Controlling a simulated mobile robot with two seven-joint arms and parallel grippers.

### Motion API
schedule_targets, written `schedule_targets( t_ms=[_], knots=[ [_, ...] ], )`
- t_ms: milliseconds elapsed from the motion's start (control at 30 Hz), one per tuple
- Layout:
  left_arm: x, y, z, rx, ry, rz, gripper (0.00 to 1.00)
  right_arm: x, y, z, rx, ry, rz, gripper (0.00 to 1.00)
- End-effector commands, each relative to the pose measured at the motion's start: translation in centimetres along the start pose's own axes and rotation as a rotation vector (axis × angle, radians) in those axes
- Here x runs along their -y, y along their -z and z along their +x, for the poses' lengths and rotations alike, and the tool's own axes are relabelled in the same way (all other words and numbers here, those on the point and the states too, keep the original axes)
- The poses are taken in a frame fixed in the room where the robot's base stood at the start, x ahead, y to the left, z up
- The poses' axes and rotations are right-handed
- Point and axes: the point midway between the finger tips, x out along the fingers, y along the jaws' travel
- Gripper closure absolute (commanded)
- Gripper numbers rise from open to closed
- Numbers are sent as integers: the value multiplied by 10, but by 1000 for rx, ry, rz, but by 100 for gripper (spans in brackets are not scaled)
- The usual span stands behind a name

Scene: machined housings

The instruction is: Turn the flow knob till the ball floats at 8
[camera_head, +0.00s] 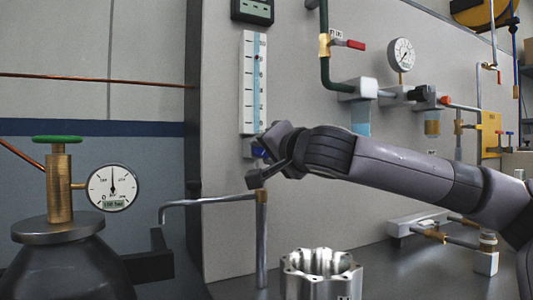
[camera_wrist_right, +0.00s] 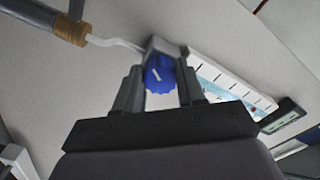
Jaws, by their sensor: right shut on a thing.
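The flow meter (camera_head: 246,100) is a tall white scale plate with a pale blue tube on the grey panel. The blue flow knob (camera_head: 258,152) is at the foot of the meter, partly hidden by my right gripper (camera_head: 264,158). In the right wrist view the knob (camera_wrist_right: 159,76), with a white pointer mark, sits between the two fingers of my right gripper (camera_wrist_right: 160,84), which is shut on it. My left gripper is not in view.
A gas cylinder with a green handwheel (camera_head: 57,139) and a round gauge (camera_head: 113,189) stands at left. A bent metal pipe (camera_head: 262,240) rises below the knob. A machined housing (camera_head: 321,274) stands on the bench. Valves and another gauge (camera_head: 401,54) are at right.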

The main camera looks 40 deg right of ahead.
Motion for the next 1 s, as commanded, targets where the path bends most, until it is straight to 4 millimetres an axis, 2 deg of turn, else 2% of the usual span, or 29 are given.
schedule_targets(
  t_ms=[433,467,500,533,833,1000],
  knots=[
    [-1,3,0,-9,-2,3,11,0,1,0,-2,0,9,91],
    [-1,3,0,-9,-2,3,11,0,1,0,-2,0,9,55],
    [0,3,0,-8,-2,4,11,0,1,0,-2,0,9,42],
    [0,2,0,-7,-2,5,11,0,1,0,-2,0,9,35],
    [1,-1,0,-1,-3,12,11,0,0,-1,-1,0,9,35],
    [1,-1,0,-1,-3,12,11,1,1,-14,-1,3,10,35]
  ],
)
